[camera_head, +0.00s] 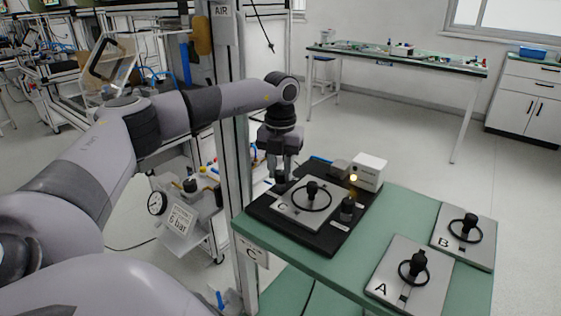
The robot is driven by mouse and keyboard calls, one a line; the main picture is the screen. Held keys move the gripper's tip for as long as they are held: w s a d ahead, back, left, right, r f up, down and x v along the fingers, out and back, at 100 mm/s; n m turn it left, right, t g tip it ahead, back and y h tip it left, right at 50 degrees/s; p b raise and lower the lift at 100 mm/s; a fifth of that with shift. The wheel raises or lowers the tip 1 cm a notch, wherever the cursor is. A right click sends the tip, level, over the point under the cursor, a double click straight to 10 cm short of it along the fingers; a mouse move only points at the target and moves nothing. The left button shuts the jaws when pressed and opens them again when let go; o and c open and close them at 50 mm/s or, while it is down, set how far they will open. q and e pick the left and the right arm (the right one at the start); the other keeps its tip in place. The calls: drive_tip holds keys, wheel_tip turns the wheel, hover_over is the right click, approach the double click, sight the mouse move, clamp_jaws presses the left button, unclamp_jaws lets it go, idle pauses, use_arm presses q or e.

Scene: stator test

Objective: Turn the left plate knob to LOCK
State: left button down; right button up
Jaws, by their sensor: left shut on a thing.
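My left gripper (281,172) points down at the left edge of the plate marked C (290,206). It is shut on the left plate knob (280,179), a small dark knob mostly hidden by the fingers. I cannot read any LOCK marking or tell how far the knob is turned. Plate C is light grey, with a black ring and a central black handle, and lies on a black base (325,243). A right black knob (347,206) stands at the plate's right side, clear of the gripper. My right gripper is not in view.
The base rests on a green table (385,208). A white box (369,172) with a lit yellow lamp stands behind it. Plates A (382,282) and B (482,253) lie to the right. A metal post (240,200) rises close to the left of my gripper.

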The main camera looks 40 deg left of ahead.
use_arm(q)
drive_tip(key=shift+r+m+p, duration=0.25)
drive_tip(key=shift+m+p, duration=0.6)
drive_tip(key=shift+m, duration=0.05)
drive_tip(key=shift+m+p, duration=0.4)
drive_tip(key=shift+m, duration=0.1)
drive_tip(key=m+p, duration=0.2)
drive_tip(key=m, duration=0.1)
drive_tip(key=shift+m, duration=0.3)
drive_tip(key=shift+f+m+p, duration=0.1)
drive_tip(key=shift+m+p, duration=0.55)
drive_tip(key=shift+m, duration=0.25)
drive_tip(key=m+p, duration=0.1)
drive_tip(key=m, duration=0.1)
drive_tip(key=shift+m, duration=0.4)
drive_tip(key=shift+f+m+p, duration=0.1)
drive_tip(key=shift+m+p, duration=0.3)
drive_tip(key=shift+m, duration=1.7)
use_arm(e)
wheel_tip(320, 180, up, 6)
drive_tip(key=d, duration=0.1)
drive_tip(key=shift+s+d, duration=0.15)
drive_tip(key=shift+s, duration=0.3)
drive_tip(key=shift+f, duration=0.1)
use_arm(q)
drive_tip(key=c, duration=0.8)
unclamp_jaws()
drive_tip(key=shift+c, duration=0.2)
